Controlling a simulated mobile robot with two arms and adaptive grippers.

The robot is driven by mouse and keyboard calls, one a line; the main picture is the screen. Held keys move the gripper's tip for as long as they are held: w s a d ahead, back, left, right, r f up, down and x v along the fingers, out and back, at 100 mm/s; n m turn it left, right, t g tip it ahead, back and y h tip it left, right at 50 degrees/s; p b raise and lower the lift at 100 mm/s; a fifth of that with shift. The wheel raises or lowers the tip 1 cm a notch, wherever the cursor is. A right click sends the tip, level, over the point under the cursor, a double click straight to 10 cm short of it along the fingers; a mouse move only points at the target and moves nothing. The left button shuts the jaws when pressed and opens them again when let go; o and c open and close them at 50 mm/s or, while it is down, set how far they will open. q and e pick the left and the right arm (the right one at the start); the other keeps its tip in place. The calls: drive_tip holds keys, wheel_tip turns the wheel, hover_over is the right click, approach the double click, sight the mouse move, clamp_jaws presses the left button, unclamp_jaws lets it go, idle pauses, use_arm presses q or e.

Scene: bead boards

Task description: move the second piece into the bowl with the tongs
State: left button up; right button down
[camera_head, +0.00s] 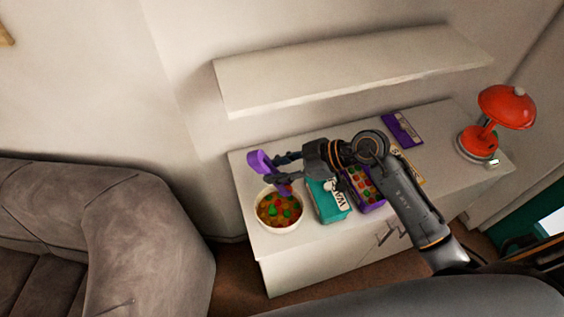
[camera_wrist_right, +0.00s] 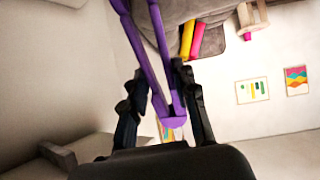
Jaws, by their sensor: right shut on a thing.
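My right gripper (camera_head: 280,168) is shut on the purple tongs (camera_head: 259,162), above the back rim of the white bowl (camera_head: 299,222). The tongs' lower part shows purple just over the bowl. The bowl holds red, orange and green pieces. In the right wrist view, the tongs (camera_wrist_right: 173,122) lie between the two dark fingers of the gripper (camera_wrist_right: 161,88), their joined end toward the palm and their arms running up out of the picture. Their tips are out of that view, so I cannot tell whether they hold a piece. My left gripper is not in view.
A teal box (camera_head: 326,206) with white lettering stands right of the bowl. Beside it is a purple bead board (camera_head: 371,201) with coloured pieces, partly behind my arm. A purple packet (camera_head: 402,128) and a red lamp (camera_head: 507,106) are farther right. A shelf (camera_head: 350,70) overhangs the cabinet.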

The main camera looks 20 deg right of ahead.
use_arm(q)
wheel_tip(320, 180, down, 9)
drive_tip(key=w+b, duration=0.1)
drive_tip(key=b, duration=0.8)
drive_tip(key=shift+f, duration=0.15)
use_arm(e)
wheel_tip(320, 180, down, 9)
drive_tip(key=shift+w, duration=0.1)
drive_tip(key=c, duration=1.5)
unclamp_jaws()
